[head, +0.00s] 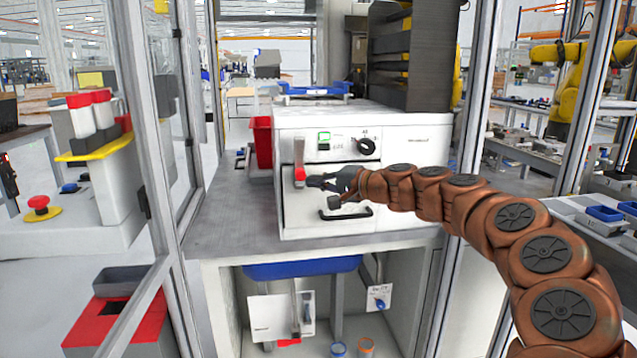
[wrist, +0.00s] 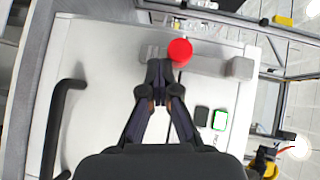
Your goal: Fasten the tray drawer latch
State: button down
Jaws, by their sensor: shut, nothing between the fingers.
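The white cabinet (head: 420,150) stands on the grey bench, with a tray drawer (head: 300,212) in its lower front and a black bar handle (head: 346,213). The handle shows at the left in the wrist view (wrist: 60,125). The latch is a grey lever (head: 298,149) at the left of the front, pointing down, with a red knob (head: 300,174). In the wrist view the red knob (wrist: 180,52) sits along the grey bar. My gripper (head: 312,182) is shut and empty, its tips (wrist: 158,70) right beside the knob. I cannot tell whether they touch it.
A black dial (head: 367,146) and a green-framed switch (head: 324,140) are above the drawer. A red bin (head: 262,142) stands left of the cabinet. Metal posts (head: 470,130) frame the cell on both sides. The bench (head: 225,215) is clear at the front left.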

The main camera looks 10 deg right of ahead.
dwell(0.5)
jog(key=s+d+f+b, duration=0.1)
jog(key=s+d+f, duration=0.2)
jog(key=s+d, duration=0.5)
jog(key=shift+d, duration=1)
